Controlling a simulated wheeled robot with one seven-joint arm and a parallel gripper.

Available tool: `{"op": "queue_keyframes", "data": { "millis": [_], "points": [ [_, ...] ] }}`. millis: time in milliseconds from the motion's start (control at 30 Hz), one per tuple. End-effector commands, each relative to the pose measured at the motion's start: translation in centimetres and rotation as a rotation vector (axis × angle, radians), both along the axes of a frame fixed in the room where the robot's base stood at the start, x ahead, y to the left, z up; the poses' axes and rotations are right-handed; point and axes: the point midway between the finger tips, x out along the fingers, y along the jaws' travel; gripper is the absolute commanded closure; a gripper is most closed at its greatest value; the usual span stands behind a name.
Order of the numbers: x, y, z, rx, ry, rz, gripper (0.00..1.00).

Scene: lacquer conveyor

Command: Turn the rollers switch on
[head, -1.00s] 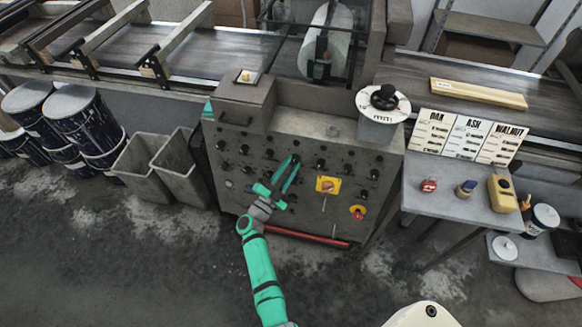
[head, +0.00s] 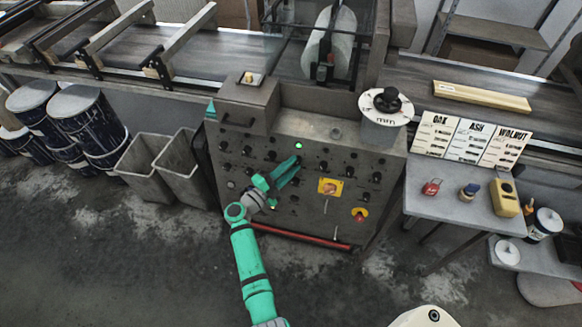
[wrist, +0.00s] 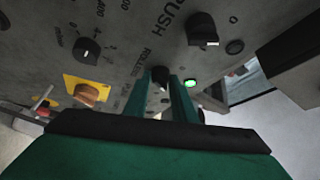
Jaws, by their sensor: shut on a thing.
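The grey control panel (head: 235,165) carries rows of black knobs. My gripper (head: 296,162) reaches up to its middle and is shut on a small black knob. In the wrist view the knob (wrist: 160,75) shows between my two green fingers (wrist: 172,90), beside lettering that seems to read "ROLLERS". In the head view my fingers hide this knob. A green lamp (head: 299,146) is lit just above the fingertips; it also shows in the wrist view (wrist: 190,84), right of the fingers.
A yellow plate with an orange switch (head: 330,187) and a red-and-yellow button (head: 360,214) sit right of my gripper. Another black knob (wrist: 202,30) is close by in the wrist view. A side table (head: 445,200) stands right, two grey bins (head: 142,170) left.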

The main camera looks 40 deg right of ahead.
Motion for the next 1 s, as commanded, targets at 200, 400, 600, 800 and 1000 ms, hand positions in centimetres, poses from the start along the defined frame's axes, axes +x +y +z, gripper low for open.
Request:
{"op": "queue_keyframes", "data": {
  "millis": [200, 400, 600, 800, 1000],
  "points": [
    [-0.2, -0.1, -0.1, 0.002, 0.0, -0.004, 0.99],
    [-0.1, -0.1, -0.1, 0.001, 0.0, -0.004, 0.58],
    [-0.1, 0.0, 0.0, 0.001, 0.0, -0.001, 0.58],
    [-0.2, 1.2, -0.2, 0.0, 0.0, 0.002, 0.58],
    [-0.9, 4.7, -0.5, -0.001, 0.0, 0.004, 0.58]
  ]
}}
